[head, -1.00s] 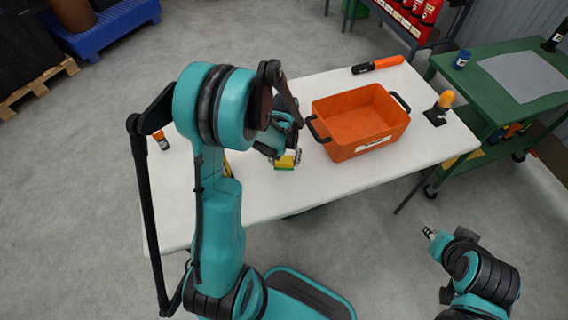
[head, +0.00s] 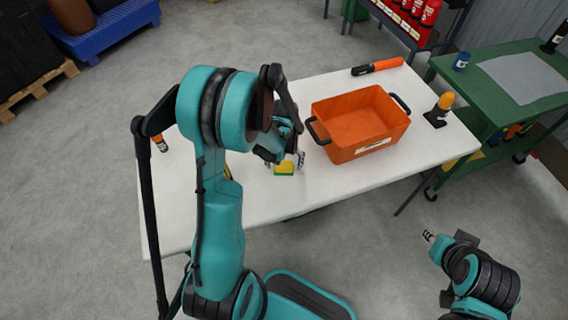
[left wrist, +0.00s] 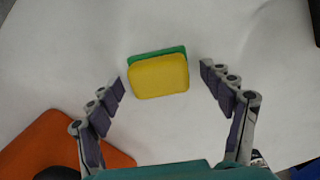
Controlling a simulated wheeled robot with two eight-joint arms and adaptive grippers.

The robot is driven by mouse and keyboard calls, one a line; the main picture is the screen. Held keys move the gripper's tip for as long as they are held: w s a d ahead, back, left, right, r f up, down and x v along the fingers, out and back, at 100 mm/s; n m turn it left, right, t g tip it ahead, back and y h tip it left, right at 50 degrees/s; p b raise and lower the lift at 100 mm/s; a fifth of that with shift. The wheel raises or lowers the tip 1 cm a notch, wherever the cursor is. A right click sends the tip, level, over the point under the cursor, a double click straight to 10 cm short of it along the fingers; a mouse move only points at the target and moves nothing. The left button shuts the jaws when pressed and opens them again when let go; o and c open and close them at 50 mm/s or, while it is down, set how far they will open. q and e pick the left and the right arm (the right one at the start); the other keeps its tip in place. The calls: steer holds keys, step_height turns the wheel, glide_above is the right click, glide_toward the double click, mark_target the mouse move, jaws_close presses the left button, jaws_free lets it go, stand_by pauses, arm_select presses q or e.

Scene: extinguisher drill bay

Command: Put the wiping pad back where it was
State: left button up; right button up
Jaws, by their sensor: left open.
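The wiping pad (head: 284,169), a yellow and green block, lies on the white table (head: 250,195) left of the orange bin. In the left wrist view the pad (left wrist: 158,76) lies with its yellow face up and a green edge showing. My left gripper (head: 288,159) is just above and behind the pad. Its fingers are spread wide on both sides of the pad, with a gap on each side. My right gripper (head: 429,236) is off the table at lower right, too small to tell its jaws.
The orange bin (head: 335,153) with black handles stands right of the pad. An orange-and-black tool (head: 377,66) lies at the back edge. An orange-topped item on a black base (head: 440,108) stands at the right. The green cart (head: 485,110) is beyond.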

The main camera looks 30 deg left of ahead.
arm_select(q)
step_height(320, 180, up, 11)
steer(key=p, duration=0.4)
step_height(320, 180, up, 10)
steer(key=m+t, duration=0.3)
glide_above(284, 163)
steer(key=s+d, duration=0.5)
steer(key=d, duration=0.1)
steer(key=s+d+r+m+t, duration=0.2)
steer(key=s+d+r+t, duration=0.1)
steer(key=s, duration=0.3)
steer(key=shift+s+d+r+t+p, duration=0.15)
steer(key=shift+d+r+t+p, duration=0.25)
steer(key=shift+d+t, duration=0.35)
